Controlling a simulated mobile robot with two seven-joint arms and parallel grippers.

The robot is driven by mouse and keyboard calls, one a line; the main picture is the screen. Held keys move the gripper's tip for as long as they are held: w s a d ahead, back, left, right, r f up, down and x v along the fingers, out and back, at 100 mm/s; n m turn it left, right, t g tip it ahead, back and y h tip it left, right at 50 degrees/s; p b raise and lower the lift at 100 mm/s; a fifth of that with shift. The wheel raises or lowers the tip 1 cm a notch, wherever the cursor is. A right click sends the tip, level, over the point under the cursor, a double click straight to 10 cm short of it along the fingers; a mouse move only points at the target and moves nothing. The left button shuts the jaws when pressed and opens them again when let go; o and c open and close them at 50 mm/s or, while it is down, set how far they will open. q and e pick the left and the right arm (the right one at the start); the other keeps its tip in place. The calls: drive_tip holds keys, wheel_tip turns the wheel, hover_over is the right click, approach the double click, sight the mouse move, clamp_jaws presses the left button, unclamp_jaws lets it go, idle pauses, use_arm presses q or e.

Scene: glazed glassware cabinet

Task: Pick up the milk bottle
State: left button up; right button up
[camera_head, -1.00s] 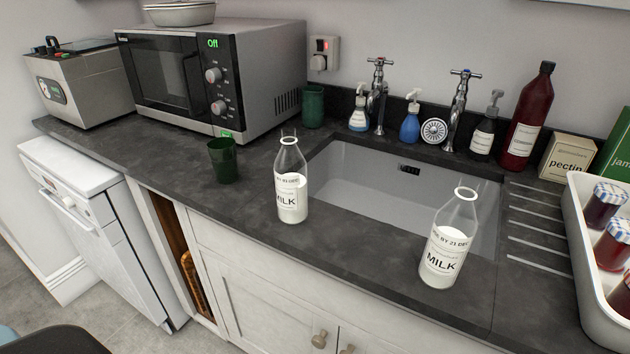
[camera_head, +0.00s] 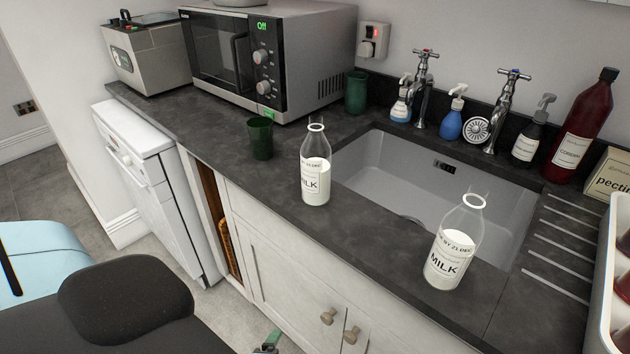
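Two clear glass milk bottles with white labels stand upright and apart on the dark worktop. One milk bottle (camera_head: 315,178) stands in the middle, left of the sink's near left corner. The other milk bottle (camera_head: 452,252) stands further right, on the worktop strip in front of the sink. Both are partly filled with white milk and have open tops.
A green tumbler (camera_head: 260,138) stands left of the middle bottle. The sink (camera_head: 400,185) lies behind the bottles. A microwave (camera_head: 270,60) stands at the back left, a white tray (camera_head: 606,290) at the right edge. A pale blue object (camera_head: 45,250) is at lower left.

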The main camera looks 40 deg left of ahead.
sight(323, 167)
use_arm(q)
drive_tip(key=w+a+r+m+y+p, duration=0.1)
drive_tip(key=w+r+m+y+p, duration=0.1)
drive_tip(key=w+r, duration=0.5)
drive_tip(key=w+a+r+m+t+y+p, duration=0.1)
drive_tip(key=w+r+m+y, duration=0.3)
drive_tip(key=r, duration=1.1)
drive_tip(key=w+a+r+m+y+p, duration=0.1)
drive_tip(key=w+r+m+y+p, duration=0.2)
drive_tip(key=w+r+m, duration=0.5)
drive_tip(key=shift+w+a+r+t+y, duration=0.2)
drive_tip(key=shift+w+r+y, duration=0.05)
drive_tip(key=shift+w+r, duration=0.6)
drive_tip(key=shift+w+a+r+t+y, duration=0.15)
drive_tip(key=shift+w+r+t+y, duration=0.1)
drive_tip(key=shift+w+r, duration=0.75)
drive_tip(key=shift+r, duration=0.05)
drive_tip(key=shift+x, duration=1.3)
drive_tip(key=x, duration=0.4)
drive_tip(key=shift+a+r+p, duration=0.15)
drive_tip(key=shift+a+p, duration=0.25)
drive_tip(key=shift+w+a, duration=0.1)
drive_tip(key=shift+a, duration=0.15)
use_arm(e)
drive_tip(key=w+a+r+m, duration=0.1)
drive_tip(key=w+a+r, duration=0.2)
drive_tip(key=r, duration=0.5)
drive_tip(key=shift+w+a+r+m+t+y, duration=0.2)
drive_tip(key=shift+w+m+t+y, duration=0.15)
drive_tip(key=shift+w, duration=0.4)
